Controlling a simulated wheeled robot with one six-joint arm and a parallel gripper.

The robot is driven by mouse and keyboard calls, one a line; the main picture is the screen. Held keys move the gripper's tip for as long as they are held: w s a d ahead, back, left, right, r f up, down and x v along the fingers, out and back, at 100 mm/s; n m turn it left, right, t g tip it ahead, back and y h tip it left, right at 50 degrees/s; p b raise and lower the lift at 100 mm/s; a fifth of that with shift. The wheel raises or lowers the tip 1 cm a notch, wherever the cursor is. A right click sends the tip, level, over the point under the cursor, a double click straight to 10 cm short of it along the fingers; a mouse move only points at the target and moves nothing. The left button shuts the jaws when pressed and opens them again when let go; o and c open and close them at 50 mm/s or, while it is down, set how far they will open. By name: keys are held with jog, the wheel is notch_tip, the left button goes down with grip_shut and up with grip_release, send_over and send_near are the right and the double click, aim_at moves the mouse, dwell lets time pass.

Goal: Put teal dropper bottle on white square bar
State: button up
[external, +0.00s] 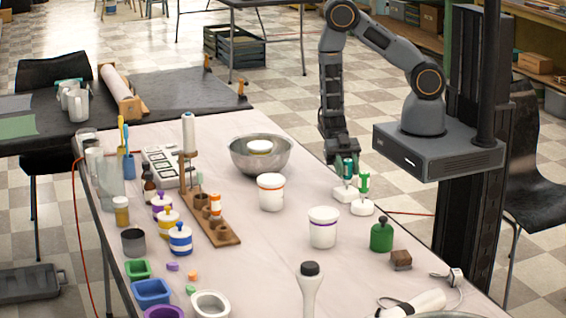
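The teal dropper bottle (347,169), with a pale label, stands upright at the end of my gripper (345,163), directly over the white square bar (344,194). The dark fingers are around or right beside the bottle's upper part. They are too small and overlapped here to show whether they grip it. The bottle's base is at or just above the bar's top; I cannot tell if they touch. The bar lies on the table's right side. A similar green bottle (364,183) stands on a round white bar (361,208) just to the right.
A steel bowl (240,164) and white tubs (271,197) (323,232) stand left of my gripper. A round green bottle (381,237) and brown block (401,260) are in front. A wooden rack (225,236) and several jars crowd the left. The table between tubs and rack is clear.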

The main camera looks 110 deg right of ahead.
jog(key=o, duration=0.4)
jog(key=shift+c, duration=0.2)
